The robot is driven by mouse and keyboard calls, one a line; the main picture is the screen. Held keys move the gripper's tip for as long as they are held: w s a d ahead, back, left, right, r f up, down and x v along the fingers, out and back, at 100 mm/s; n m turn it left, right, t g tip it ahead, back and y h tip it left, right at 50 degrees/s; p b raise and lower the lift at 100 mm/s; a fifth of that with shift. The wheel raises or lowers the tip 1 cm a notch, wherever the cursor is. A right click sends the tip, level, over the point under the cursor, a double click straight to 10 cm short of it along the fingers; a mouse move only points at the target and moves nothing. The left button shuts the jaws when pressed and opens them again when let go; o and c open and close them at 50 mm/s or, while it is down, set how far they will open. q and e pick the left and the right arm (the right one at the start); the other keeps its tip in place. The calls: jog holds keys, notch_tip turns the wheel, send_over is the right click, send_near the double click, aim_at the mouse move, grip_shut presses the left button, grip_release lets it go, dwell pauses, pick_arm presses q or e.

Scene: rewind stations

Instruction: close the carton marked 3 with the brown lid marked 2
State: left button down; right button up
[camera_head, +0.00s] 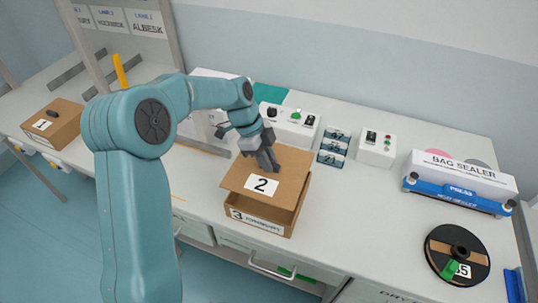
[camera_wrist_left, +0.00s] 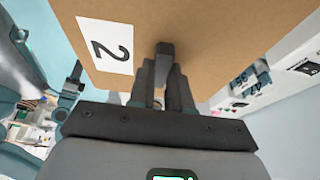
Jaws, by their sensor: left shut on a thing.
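The brown lid marked 2 (camera_head: 286,168) is over the carton marked 3 (camera_head: 261,225) in the head view. The lid looks tilted and turned a little against the carton, with a dark gap showing between them at the right. My left gripper (camera_head: 268,164) is shut on the dark knob of the lid. In the left wrist view the lid (camera_wrist_left: 215,30) fills the top, with its white 2 label, and the gripper fingers (camera_wrist_left: 165,65) close on the knob. Whether the lid touches the carton rim is unclear.
Another carton with a lid marked 1 (camera_head: 42,124) stands at the far left. Behind the carton are a white button box (camera_head: 290,125) and small numbered blocks (camera_head: 333,148). A bag sealer (camera_head: 460,180) and a black reel (camera_head: 456,255) stand at the right. The bench between is clear.

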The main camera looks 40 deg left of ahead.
aim_at(268, 178)
pick_arm(q)
jog(key=shift+r, duration=0.1)
jog(key=shift+d, duration=0.1)
jog(key=shift+b, duration=0.35)
jog(key=shift+f+b, duration=0.55)
jog(key=shift+f, duration=0.15)
notch_tip(268, 178, down, 4)
jog(key=b, duration=0.4)
jog(key=shift+f, duration=0.25)
jog(key=shift+b, duration=0.45)
dwell(0.8)
jog(key=shift+f+b, duration=1.05)
jog(key=shift+f, duration=0.15)
